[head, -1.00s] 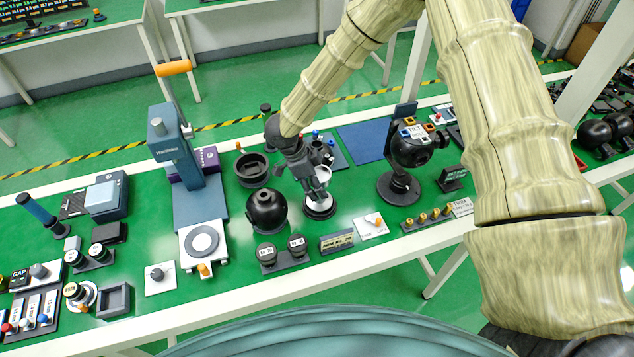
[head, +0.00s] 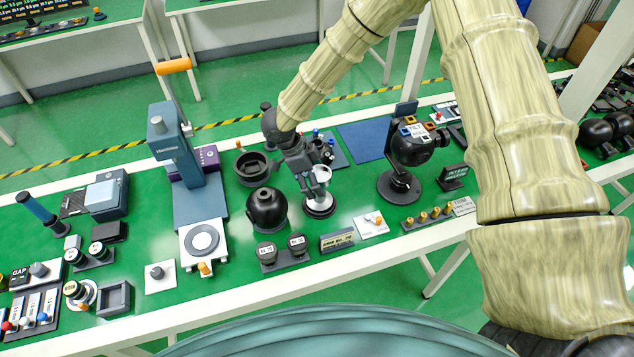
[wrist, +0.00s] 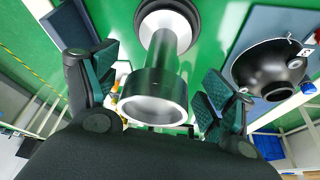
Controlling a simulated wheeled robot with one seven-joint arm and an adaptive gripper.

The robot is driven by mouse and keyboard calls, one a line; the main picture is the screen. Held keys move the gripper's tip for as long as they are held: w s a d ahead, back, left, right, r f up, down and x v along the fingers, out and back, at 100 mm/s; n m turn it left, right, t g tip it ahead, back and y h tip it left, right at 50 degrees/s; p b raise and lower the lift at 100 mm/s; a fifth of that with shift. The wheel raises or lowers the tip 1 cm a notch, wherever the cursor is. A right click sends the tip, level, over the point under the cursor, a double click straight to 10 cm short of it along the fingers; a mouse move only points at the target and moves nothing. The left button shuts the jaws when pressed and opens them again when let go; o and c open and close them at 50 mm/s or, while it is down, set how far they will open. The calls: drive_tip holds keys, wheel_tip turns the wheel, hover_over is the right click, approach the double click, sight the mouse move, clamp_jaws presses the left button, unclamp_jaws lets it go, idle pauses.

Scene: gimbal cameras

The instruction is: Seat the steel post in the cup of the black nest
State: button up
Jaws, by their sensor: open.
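The steel post (head: 322,174) stands upright on a dark round base (head: 319,207). In the wrist view the post (wrist: 158,85) has a wide, hollow-looking metal end near the camera and a narrower shaft running down to a pale-rimmed disc. My gripper (head: 306,184) is open beside the post's upper part, with its fingers (wrist: 150,85) apart on either side of it and gaps showing. A black bowl-like part (wrist: 268,72) on a blue-grey plate, probably the black nest, shows at the right of the wrist view. In the head view my gripper partly hides that area.
A black ball-shaped housing (head: 266,209) and a black ring-shaped holder (head: 252,169) stand left of my gripper. A tall press (head: 172,150) is farther left. A black instrument on a stand (head: 411,150) is at right. A blue mat (head: 362,142) lies bare behind.

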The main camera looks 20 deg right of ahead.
drive_tip(key=v, duration=1)
drive_tip(key=shift+s, duration=0.15)
